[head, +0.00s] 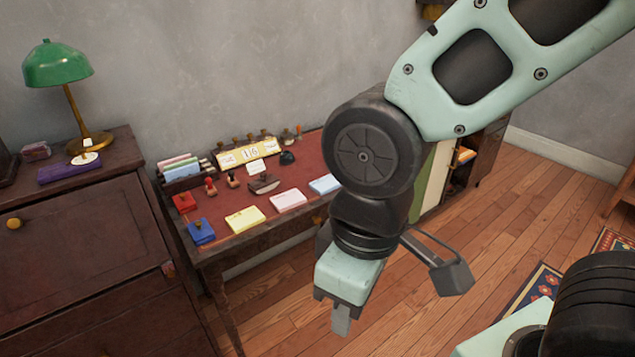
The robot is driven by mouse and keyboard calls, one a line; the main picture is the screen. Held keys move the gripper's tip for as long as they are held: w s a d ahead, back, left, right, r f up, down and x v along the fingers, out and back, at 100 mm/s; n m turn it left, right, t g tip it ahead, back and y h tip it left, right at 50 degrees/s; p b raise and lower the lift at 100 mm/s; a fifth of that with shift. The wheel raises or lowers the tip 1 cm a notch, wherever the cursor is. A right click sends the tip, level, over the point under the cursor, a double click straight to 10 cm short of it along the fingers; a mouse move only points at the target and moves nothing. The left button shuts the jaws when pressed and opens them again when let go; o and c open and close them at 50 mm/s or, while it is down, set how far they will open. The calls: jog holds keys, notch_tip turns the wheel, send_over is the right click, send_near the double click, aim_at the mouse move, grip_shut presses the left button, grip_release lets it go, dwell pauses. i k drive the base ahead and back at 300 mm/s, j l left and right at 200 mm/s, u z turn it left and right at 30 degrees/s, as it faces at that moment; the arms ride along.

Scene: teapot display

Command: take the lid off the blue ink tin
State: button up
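The blue ink tin (201,232) stands on the near left corner of the desk's red top. It looks closed, with a small brownish knob on top. My gripper (341,318) hangs pointing down in front of the desk, to the right of the tin and well apart from it. One finger shows below its pale green body. The gap between the fingers is hidden from this side, and I see nothing held.
A red tin (184,202) stands just behind the blue one. Yellow (245,218), pink (289,200) and light blue (324,184) pads line the desk's front. Stamps and a wooden blotter (264,184) stand behind. A dark cabinet (75,240) with a green lamp (57,64) is at left.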

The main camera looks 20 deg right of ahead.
aim_at(200, 230)
jog(key=i+j, duration=0.35)
jog(key=j, duration=0.15)
jog(key=i+j, duration=0.4)
jog(key=i+j+z, duration=0.1)
jog(key=i+j, duration=0.25)
jog(key=j, duration=0.25)
